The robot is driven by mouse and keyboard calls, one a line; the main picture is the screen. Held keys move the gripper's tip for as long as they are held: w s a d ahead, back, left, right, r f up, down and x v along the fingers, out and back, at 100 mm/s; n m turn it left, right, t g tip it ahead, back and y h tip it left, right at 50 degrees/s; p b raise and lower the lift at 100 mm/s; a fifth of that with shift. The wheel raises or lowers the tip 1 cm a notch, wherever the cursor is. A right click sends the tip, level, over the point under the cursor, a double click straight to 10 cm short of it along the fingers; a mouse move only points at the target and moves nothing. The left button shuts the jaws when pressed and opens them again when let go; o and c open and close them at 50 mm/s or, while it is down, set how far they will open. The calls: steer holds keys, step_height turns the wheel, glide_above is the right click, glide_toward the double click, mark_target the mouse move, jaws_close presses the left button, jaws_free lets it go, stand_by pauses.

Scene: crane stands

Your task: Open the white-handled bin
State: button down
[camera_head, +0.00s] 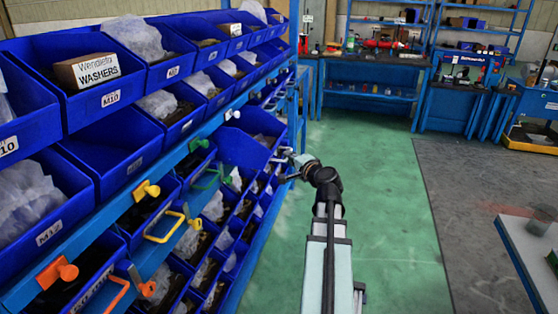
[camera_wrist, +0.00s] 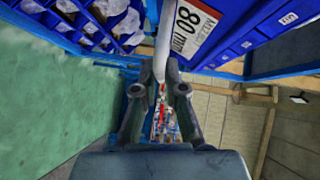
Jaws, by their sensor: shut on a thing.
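The white handle (camera_wrist: 165,38) is a pale bar in the wrist view, running down between my fingers beside a blue bin front (camera_wrist: 235,25) with a large "80 mm" label. My gripper (camera_wrist: 162,80) is shut on this handle. In the head view my gripper (camera_head: 289,166) is at the right side of the blue rack, with my arm reaching from below. The handle is too small and covered there to make out clearly. A blue bin with a broad side (camera_head: 238,147) sticks up left of my gripper. How far the gripped bin is open cannot be told.
A white knob (camera_head: 232,114) sits on the blue rail, with green, yellow and orange knobs nearer. A green handle (camera_head: 206,179), a yellow handle (camera_head: 164,238) and an orange handle (camera_head: 117,293) stick out below. The green floor (camera_head: 385,220) right of the rack is clear.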

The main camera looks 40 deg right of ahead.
steer(key=shift+s+d, duration=0.3)
steer(key=shift+s, duration=0.15)
steer(key=c, duration=1.2)
jaws_free()
steer(key=shift+c, duration=0.2)
steer(key=v, duration=0.7)
steer(key=shift+s, duration=0.25)
